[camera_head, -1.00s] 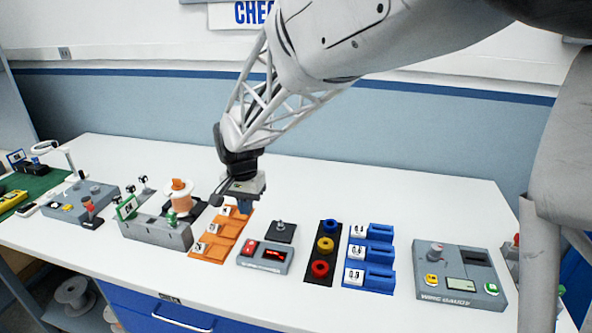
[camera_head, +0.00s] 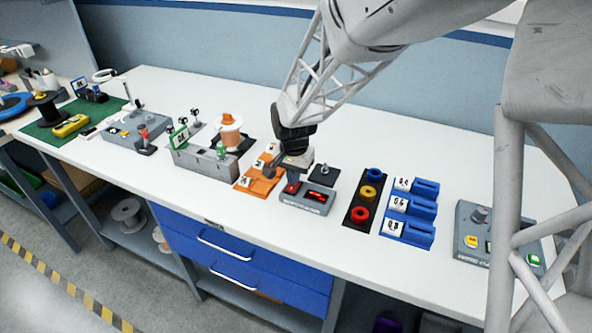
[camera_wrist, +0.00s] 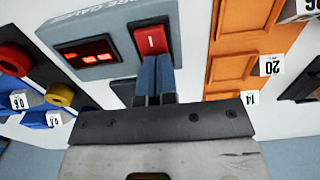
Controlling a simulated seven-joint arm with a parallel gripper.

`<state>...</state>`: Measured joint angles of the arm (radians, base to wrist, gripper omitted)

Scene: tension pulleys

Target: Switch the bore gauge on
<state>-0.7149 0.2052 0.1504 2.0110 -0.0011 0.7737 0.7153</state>
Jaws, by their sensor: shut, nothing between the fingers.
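The bore gauge (camera_head: 305,204) is a grey box on the white bench with a dark square pad behind it. In the wrist view its red rocker switch (camera_wrist: 150,38) shows a white bar mark, and its display (camera_wrist: 86,51) glows red; the digits are too blurred to read. My gripper (camera_wrist: 155,60) is shut and empty, with blue fingertips at the lower edge of the switch. I cannot tell whether they press it. In the head view my gripper (camera_head: 293,178) is low over the gauge's left end and partly hides the switch.
An orange tray (camera_head: 250,184) with numbered slots lies just left of the gauge. To its right are a black strip (camera_head: 354,219) with coloured rings and blue numbered blocks (camera_head: 409,209). The bench front is clear.

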